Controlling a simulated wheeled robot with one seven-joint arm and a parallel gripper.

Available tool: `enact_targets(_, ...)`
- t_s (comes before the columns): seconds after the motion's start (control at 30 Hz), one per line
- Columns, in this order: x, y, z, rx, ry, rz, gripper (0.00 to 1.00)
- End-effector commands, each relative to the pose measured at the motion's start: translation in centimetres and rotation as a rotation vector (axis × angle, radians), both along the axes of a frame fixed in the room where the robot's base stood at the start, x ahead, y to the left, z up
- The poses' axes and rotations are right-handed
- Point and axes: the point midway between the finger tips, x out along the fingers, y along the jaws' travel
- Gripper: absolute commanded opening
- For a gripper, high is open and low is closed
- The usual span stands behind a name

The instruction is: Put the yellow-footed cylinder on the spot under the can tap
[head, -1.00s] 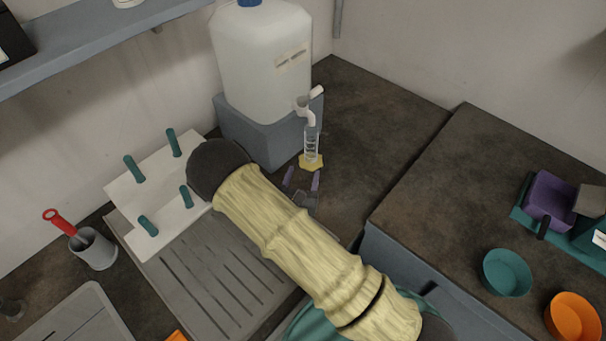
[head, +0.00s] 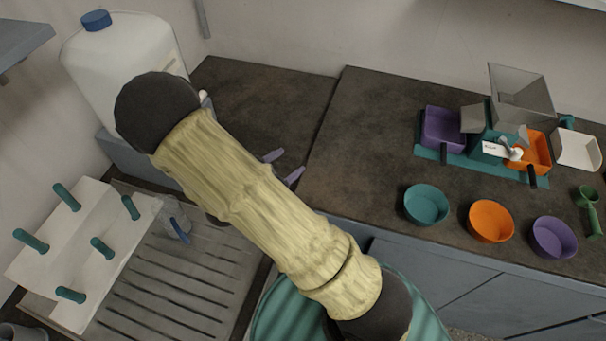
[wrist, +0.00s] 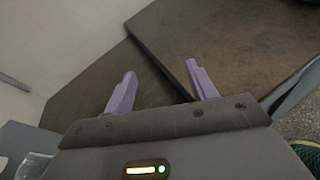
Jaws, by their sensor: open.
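My gripper (head: 283,166) is open, its two purple fingers over the dark worktop at the right of the water can. In the wrist view my gripper (wrist: 160,70) has nothing between its fingers. The white can (head: 120,70) with a blue cap stands at the upper left on a grey block (head: 118,152). Its tap is almost wholly hidden behind my arm; a small pale piece (head: 205,98) shows beside my arm. The yellow-footed cylinder and the spot are not visible in the head view. A clear object (wrist: 32,166) at the wrist view's lower left cannot be identified.
A clear cylinder with a blue part (head: 178,222) is at the draining board (head: 165,280), beside a white peg board (head: 85,245). Teal (head: 426,205), orange (head: 490,221) and purple (head: 554,238) bowls stand on the right counter. Worktop behind my gripper is clear.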

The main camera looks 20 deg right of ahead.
Motion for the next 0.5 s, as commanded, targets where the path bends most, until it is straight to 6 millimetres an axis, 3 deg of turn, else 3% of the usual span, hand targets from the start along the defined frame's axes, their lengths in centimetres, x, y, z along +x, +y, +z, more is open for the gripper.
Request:
enact_targets(0.1, -3.8, -3.6, 1.0, 0.178, -0.007, -0.282, 0.57)
enact_targets(0.2, -7.1, -5.1, 1.3, 0.344, -0.024, -0.503, 0.57)
enact_targets(0.4, -11.9, -4.7, 1.9, 0.713, -0.124, -0.887, 0.57)
enact_targets(0.5, -13.0, -3.6, 2.6, 0.912, -0.210, -1.047, 0.57)
